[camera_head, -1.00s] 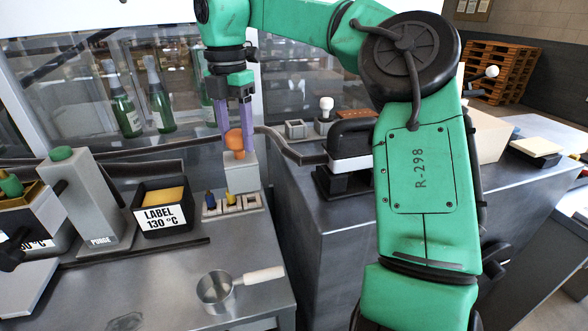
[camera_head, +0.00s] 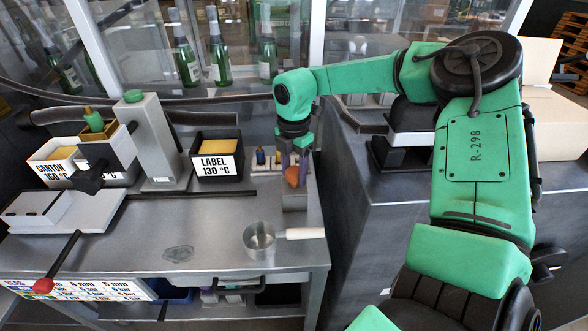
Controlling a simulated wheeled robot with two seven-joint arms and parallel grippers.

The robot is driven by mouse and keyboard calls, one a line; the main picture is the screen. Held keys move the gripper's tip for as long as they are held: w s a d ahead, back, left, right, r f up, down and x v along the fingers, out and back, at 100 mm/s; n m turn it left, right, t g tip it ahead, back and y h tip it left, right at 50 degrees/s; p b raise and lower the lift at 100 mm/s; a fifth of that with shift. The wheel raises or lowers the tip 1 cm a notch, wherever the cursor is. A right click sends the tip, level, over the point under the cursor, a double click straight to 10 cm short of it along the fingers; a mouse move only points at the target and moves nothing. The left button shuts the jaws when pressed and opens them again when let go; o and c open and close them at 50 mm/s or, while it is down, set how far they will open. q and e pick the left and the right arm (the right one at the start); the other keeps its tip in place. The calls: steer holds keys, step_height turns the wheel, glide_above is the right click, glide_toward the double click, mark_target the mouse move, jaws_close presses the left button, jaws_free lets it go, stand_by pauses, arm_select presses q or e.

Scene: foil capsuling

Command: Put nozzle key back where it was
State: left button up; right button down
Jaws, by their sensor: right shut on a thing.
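My right gripper (camera_head: 293,168), with purple fingers, is shut on an orange knob (camera_head: 292,177). A grey block (camera_head: 294,201) shows directly below the knob; the two look like one piece, and I cannot tell whether it is the nozzle key. The block is at the right part of the bench, and I cannot tell whether it touches the top. Just behind and left of it is a small rack (camera_head: 258,170) with blue and yellow pieces, partly hidden by the gripper. My left gripper is not in view.
A metal pan (camera_head: 259,241) with a pale handle lies in front of the block. A black LABEL 130 °C bin (camera_head: 217,160) stands left of the rack. A grey press (camera_head: 157,140) is farther left. The middle of the bench (camera_head: 190,225) is mostly clear. Bottles stand behind.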

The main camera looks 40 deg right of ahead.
steer(key=shift+f, duration=0.1)
steer(key=shift+c, duration=1.2)
jaws_free()
steer(key=shift+r, duration=0.5)
step_height(320, 180, up, 11)
steer(key=b, duration=0.1)
steer(key=shift+r, duration=0.2)
